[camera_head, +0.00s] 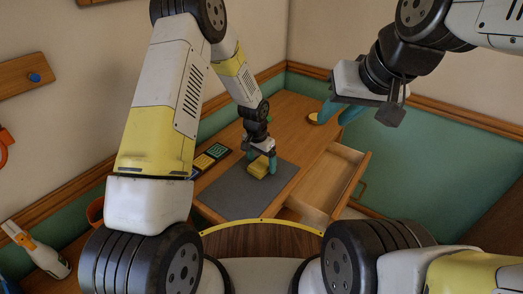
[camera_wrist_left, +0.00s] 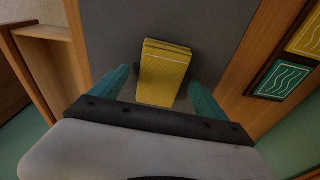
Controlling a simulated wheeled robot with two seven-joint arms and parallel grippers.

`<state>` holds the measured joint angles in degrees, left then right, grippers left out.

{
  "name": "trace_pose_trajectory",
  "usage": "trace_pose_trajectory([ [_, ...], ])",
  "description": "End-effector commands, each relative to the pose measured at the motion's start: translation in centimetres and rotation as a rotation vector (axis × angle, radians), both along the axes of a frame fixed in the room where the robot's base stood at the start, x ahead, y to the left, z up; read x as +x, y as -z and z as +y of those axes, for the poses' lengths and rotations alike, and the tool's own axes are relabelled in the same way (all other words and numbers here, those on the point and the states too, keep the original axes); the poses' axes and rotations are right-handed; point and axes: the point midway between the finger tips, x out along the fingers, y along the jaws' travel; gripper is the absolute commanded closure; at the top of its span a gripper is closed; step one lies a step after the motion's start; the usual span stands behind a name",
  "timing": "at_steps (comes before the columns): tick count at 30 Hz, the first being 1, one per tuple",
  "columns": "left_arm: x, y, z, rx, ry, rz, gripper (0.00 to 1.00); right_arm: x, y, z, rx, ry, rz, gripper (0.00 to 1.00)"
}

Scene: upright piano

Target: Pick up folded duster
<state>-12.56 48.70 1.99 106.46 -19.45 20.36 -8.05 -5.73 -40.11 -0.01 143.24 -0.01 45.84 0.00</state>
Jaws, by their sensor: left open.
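The folded duster (camera_head: 258,168) is a yellow folded cloth lying on a grey mat (camera_head: 232,196) on the wooden desk. In the left wrist view the duster (camera_wrist_left: 164,72) is near the middle, with its folded layers showing at the far edge. My left gripper (camera_head: 262,162) is open, just above the duster. In the left wrist view its teal fingers (camera_wrist_left: 160,82) stand on either side of the duster's near part, with gaps showing. I cannot tell its exact height. My right gripper (camera_head: 339,111) is raised to the right of the duster, fingers apart and empty.
An open, apparently empty drawer (camera_head: 328,181) juts out on the desk's right. Dark green and yellow patterned tiles (camera_head: 209,156) lie left of the mat. A round yellow-topped item (camera_head: 314,118) sits at the back. A white spray bottle (camera_head: 38,252) is at lower left.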

Motion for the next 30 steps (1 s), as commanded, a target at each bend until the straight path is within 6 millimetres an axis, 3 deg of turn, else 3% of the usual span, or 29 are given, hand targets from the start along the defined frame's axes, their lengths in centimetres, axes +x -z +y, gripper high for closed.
trace_pose_trajectory([
  [5, 0.0, 0.0, 0.0, -0.001, 0.0, -0.001, 0.15, 0.0, 0.0, 0.0, 0.0, 0.0, 0.0, 0.7],
  [15, 0.0, -0.1, 0.0, -0.001, -0.001, -0.001, 0.8, 0.0, 0.0, 0.0, 0.0, 0.0, 0.0, 0.7],
  [23, 0.0, -0.2, 0.0, 0.0, -0.001, -0.001, 0.8, 0.0, 0.0, 0.0, 0.0, 0.0, 0.0, 0.7],
  [30, 0.1, -1.8, 0.0, -0.001, -0.002, -0.003, 0.8, 0.0, 0.0, 0.0, 0.0, 0.0, 0.0, 0.7],
])
